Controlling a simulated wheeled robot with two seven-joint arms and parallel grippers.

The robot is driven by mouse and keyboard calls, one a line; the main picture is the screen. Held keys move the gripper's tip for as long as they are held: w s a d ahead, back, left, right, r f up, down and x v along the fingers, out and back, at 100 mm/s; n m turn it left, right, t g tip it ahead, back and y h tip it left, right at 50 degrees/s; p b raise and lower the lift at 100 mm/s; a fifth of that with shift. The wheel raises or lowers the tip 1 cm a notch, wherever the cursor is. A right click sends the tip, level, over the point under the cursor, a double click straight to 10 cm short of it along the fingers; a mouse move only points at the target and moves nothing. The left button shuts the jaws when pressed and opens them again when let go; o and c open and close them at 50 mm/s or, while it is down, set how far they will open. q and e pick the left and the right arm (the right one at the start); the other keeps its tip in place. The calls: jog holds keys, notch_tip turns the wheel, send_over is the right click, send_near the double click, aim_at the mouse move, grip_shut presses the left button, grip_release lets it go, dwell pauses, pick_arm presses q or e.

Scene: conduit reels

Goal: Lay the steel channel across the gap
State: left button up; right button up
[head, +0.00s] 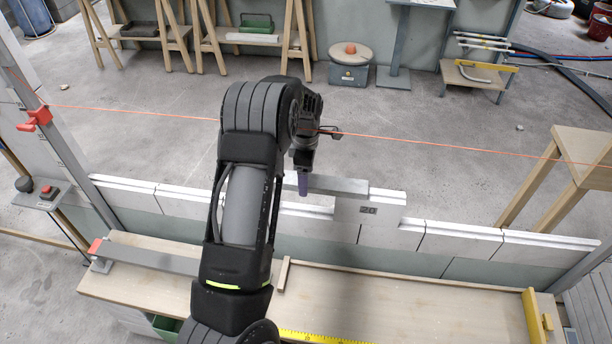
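A grey steel channel (342,186) lies level along the low white block wall (440,232). Its right end is over the raised block marked 20 (385,212). Its left part runs behind my gripper and arm, and I cannot tell whether it rests on the blocks or is held just above. The wall is lower left of the block marked 20, under the channel; the gap's left side is hidden by my arm. My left gripper (303,182) points down at the channel, a bluish finger in front of it; its grip is unclear. My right gripper is out of view.
A wooden bench (400,305) is in front, with a yellow tape, a small wood strip and a yellow bracket (537,318). A long grey bar (150,257) lies at its left. An orange string (430,142) crosses above the wall. A wooden stand (578,160) is at right.

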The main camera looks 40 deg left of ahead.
pick_arm(q)
notch_tip(320, 180, up, 8)
jog(key=shift+f+b, duration=0.1)
jog(key=shift+b, duration=0.45)
dwell(0.5)
